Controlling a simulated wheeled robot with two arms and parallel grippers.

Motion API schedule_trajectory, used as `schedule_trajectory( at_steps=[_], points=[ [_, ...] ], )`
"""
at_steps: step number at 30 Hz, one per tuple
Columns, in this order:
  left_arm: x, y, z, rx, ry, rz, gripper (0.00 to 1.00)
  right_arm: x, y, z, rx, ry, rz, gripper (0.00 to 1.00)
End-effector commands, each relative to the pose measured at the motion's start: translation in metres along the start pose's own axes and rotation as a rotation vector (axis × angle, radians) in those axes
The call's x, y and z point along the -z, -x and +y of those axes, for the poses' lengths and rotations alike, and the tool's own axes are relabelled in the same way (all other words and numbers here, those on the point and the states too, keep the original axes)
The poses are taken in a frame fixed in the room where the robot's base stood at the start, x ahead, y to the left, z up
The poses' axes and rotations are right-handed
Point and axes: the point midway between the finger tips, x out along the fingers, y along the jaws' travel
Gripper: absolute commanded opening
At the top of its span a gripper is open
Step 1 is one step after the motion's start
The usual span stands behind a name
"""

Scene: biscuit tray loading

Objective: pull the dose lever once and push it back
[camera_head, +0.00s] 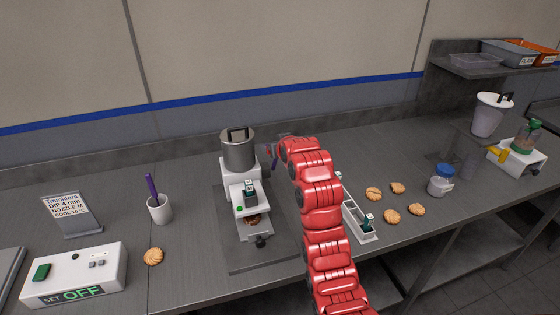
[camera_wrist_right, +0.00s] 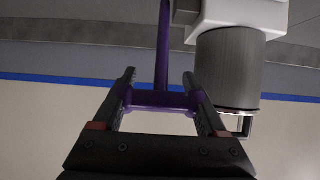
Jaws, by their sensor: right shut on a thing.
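The dosing machine (camera_head: 253,168) is white with a steel pot (camera_head: 238,152) on top and stands on a dark base plate. The pot also shows upside down in the right wrist view (camera_wrist_right: 228,68). The purple dose lever (camera_wrist_right: 163,45) ends in a crossbar between the two fingers of my right gripper (camera_wrist_right: 160,98), which is shut on it. In the head view only a small part of the lever (camera_head: 275,163) shows, right of the pot, and my red right arm hides much of that side. My left gripper is in neither view.
A biscuit (camera_head: 252,220) sits under the machine's nozzle. A white cup (camera_head: 160,209) and a control box reading OFF (camera_head: 75,272) stand left.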

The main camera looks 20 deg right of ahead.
Motion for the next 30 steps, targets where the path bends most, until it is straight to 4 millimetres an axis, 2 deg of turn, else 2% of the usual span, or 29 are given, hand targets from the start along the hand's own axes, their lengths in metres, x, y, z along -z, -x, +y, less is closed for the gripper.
schedule_trajectory(
  at_steps=[1,8,18,30],
  points=[
    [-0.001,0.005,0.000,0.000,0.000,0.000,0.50,0.007,-0.002,-0.001,0.001,0.001,-0.021,0.00],
    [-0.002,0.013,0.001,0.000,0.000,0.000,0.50,0.017,-0.014,-0.001,0.000,0.001,-0.158,0.00],
    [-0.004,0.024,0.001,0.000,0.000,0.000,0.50,0.024,-0.029,0.000,0.000,0.002,-0.326,0.00],
    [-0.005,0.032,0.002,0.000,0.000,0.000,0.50,0.027,-0.038,0.000,0.000,0.001,-0.327,0.00]
  ],
)
